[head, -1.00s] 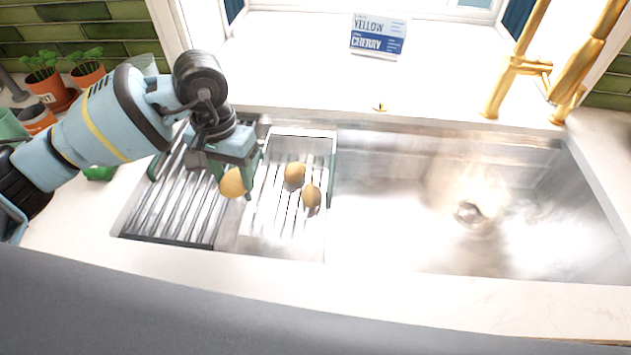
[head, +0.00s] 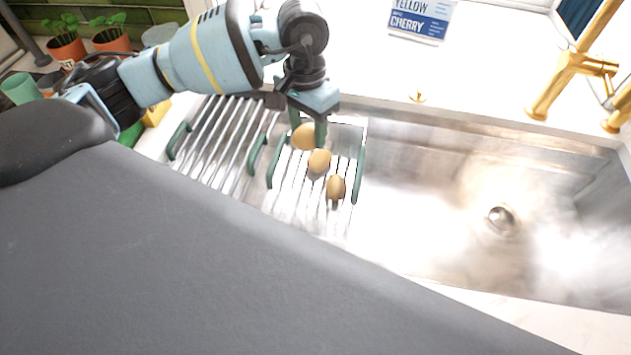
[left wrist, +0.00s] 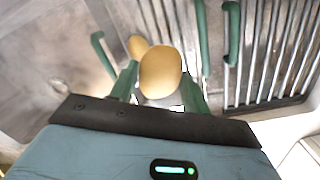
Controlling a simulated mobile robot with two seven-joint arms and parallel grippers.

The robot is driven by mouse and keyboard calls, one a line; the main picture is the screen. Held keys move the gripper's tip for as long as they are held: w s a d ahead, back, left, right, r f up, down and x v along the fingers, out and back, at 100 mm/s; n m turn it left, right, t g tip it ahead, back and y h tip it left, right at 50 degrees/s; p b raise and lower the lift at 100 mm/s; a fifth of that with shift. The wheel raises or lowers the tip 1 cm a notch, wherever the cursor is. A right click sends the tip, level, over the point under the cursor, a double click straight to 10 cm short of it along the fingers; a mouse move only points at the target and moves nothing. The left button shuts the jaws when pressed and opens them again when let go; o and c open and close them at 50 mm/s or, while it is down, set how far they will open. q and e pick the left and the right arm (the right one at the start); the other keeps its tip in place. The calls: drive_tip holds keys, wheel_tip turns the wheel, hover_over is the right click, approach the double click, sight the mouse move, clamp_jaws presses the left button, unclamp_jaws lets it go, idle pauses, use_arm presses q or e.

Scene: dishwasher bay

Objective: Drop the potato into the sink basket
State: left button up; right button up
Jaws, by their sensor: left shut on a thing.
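My left gripper (head: 307,128) is shut on a tan potato (head: 303,137), over the back part of the sink basket. In the left wrist view the held potato (left wrist: 160,74) sits between the green fingers. The sink basket (head: 296,196) is a metal slatted rack with green handles, at the left of the sink. Two other potatoes, one at the middle (head: 319,160) and one nearer the front (head: 336,187), lie in it. One of them (left wrist: 138,46) shows partly behind the held one in the left wrist view. My right gripper is not in view.
A second slatted rack (head: 215,140) with green handles stands left of the basket. The steel sink (head: 430,215) to the right is empty around its drain (head: 501,219). A gold faucet (head: 560,85) and a blue-white sign (head: 421,20) stand behind. Potted plants (head: 66,38) are at the back left.

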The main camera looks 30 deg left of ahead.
use_arm(q)
wheel_tip(320, 180, down, 6)
drive_tip(key=shift+r+b, duration=0.1)
drive_tip(key=shift+b, duration=0.65)
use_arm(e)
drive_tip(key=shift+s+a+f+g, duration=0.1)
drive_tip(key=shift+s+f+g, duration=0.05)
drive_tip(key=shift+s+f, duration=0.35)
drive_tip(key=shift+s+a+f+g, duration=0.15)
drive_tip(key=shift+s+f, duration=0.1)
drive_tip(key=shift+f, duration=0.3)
use_arm(q)
drive_tip(key=o, duration=1.1)
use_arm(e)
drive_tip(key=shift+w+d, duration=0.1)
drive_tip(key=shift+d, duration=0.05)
use_arm(q)
drive_tip(key=shift+r, duration=0.1)
